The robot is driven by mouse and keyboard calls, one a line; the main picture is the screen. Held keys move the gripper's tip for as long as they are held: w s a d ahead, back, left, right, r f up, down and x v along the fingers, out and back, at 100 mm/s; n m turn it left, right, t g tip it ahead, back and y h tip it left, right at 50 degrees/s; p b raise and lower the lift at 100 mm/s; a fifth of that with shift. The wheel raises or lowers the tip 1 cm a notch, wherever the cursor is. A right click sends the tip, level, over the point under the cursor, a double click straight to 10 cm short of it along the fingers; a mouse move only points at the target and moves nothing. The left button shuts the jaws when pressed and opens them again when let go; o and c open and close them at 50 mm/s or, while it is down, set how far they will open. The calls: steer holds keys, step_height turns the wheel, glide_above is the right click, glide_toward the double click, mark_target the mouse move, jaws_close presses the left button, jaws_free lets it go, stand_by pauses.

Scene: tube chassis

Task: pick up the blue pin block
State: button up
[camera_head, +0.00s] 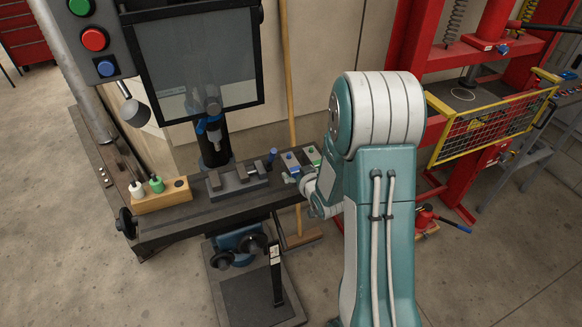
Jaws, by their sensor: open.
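The blue pin block (287,163) is a small grey block with a blue pin on top. It sits at the right end of the dark machine table. A similar block with a green pin (313,154) stands just to its right. My gripper (289,178) is open, just in front of the blue pin block in the picture. It is small here, and I cannot tell whether it touches the block. My arm covers the area right of the blocks.
A grey vise (238,180) stands on the table left of the blocks. A guard screen (195,65) hangs above. A wooden broom handle (290,85) rises behind the table. A red press (465,75) stands right.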

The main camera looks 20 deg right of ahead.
mark_target(295, 169)
steer(key=x, duration=0.3)
steer(key=shift+w+f, duration=0.2)
steer(key=shift+w, duration=0.15)
jaws_close()
steer(key=shift+r, duration=0.1)
